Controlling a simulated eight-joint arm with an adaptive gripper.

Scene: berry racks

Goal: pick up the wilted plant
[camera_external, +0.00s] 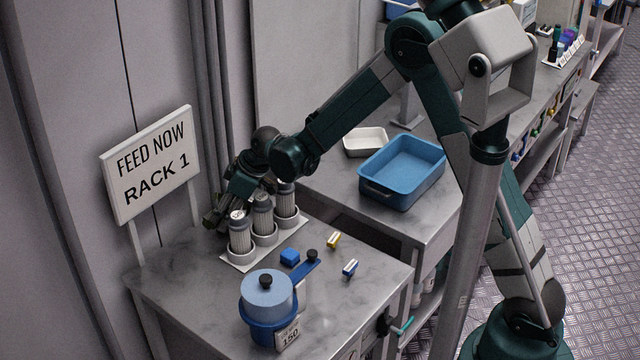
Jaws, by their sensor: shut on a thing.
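No wilted plant can be made out in this view. My gripper (222,208) is low over the back left of the near table, beside a white base (243,262) with several ribbed grey canisters standing upright in round holders. The front canister (240,236), the middle canister (263,216) and the back canister (286,200) stand in a row. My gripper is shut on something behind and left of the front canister. The fingers and wrist hide what it is.
A sign (152,164) reads "FEED NOW RACK 1". A blue tray (402,172) and white tray (366,141) lie behind.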

